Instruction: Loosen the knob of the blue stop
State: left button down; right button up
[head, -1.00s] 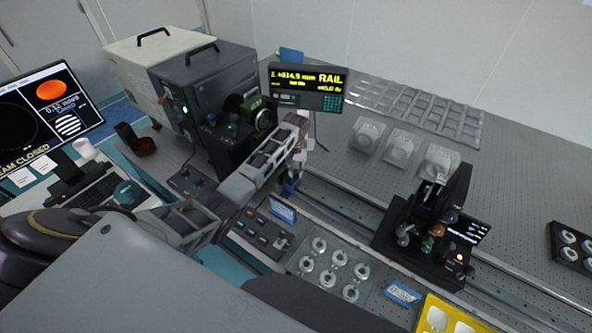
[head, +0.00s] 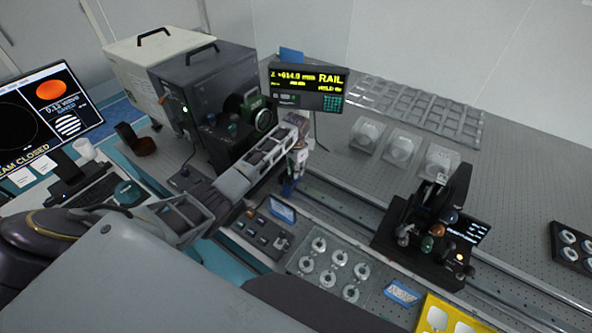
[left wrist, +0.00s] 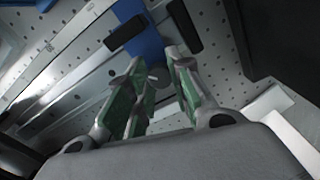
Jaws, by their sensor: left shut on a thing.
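The blue stop (head: 288,188) sits on the rail, mostly hidden below my left gripper in the head view. In the left wrist view the blue stop (left wrist: 146,42) shows as a blue body beyond the fingertips. Its small grey knob (left wrist: 158,74) lies between the green-padded fingers. My left gripper (head: 298,160) points down over the stop and is shut on the knob; its fingers also show in the left wrist view (left wrist: 157,84). Parts of the knob are hidden by the fingers. My right gripper is not in view.
The long rail (head: 345,203) runs to the lower right, with a black carriage with knobs (head: 428,228) on it. A dark lamp housing (head: 205,85) and a RAIL readout (head: 305,88) stand close behind my left arm. A tray of rings (head: 330,268) lies in front.

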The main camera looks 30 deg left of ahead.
pick_arm(q)
jog(key=shift+w+m, duration=0.1)
jog(key=shift+m, duration=1.5)
jog(key=c, duration=1.2)
grip_release()
jog(key=shift+c, duration=0.2)
notch_tip(320, 180, up, 12)
